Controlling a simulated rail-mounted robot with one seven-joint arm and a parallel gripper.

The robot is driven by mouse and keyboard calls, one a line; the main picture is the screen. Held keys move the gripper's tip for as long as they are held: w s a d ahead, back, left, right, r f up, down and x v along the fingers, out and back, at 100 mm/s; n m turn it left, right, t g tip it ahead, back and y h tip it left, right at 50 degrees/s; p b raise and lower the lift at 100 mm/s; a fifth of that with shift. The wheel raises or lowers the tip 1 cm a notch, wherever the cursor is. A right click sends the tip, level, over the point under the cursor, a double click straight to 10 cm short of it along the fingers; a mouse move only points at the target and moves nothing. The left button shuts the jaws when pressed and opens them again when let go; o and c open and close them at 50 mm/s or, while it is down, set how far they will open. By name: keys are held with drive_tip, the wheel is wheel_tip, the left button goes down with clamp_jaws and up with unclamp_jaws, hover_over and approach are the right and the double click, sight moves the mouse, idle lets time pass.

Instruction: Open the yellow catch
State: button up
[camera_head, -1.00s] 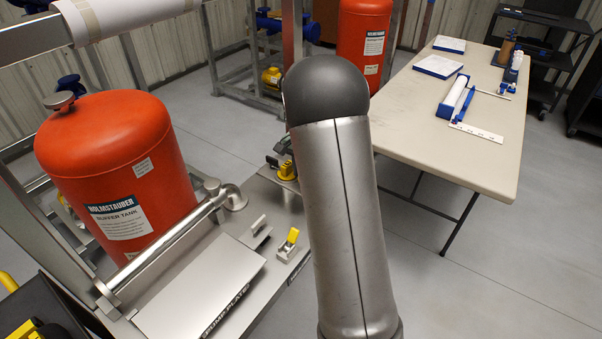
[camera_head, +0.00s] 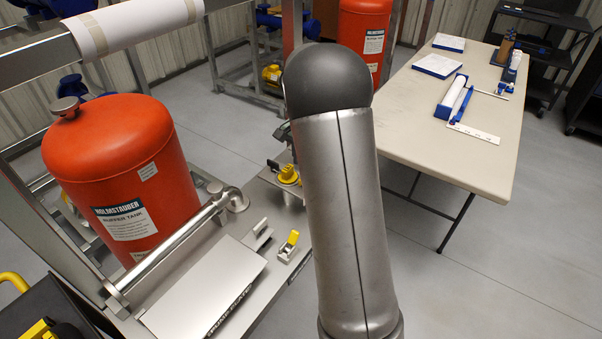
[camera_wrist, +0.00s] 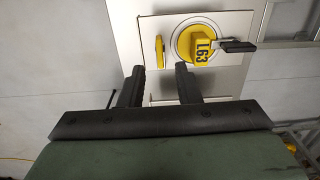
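In the head view a small catch with a yellow lever tip (camera_head: 292,238) stands on the steel skid plate, left of my arm. In the wrist view a narrow upright yellow piece (camera_wrist: 159,50) on a pale plate appears to be this catch. It lies just beyond the gap between my fingertips, without visible contact. My gripper (camera_wrist: 160,76) is open with nothing between its two black fingers. In the head view my arm hides the gripper.
A yellow round fitting with an L63 tag (camera_wrist: 202,44) and black handle sits close right of the catch. A grey cover plate (camera_head: 205,285), a steel pipe (camera_head: 165,250) and a red tank (camera_head: 120,170) are left. A table (camera_head: 420,120) stands right.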

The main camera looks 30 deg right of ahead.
drive_tip(key=shift+r, duration=0.5)
drive_tip(key=n, duration=0.4)
drive_tip(key=shift+r, duration=0.15)
drive_tip(key=n, duration=0.3)
drive_tip(key=shift+r, duration=0.2)
drive_tip(key=n, duration=0.2)
drive_tip(key=shift+r+n, duration=0.2)
drive_tip(key=shift+n, duration=0.2)
drive_tip(key=n, duration=0.4)
drive_tip(key=shift+r, duration=0.2)
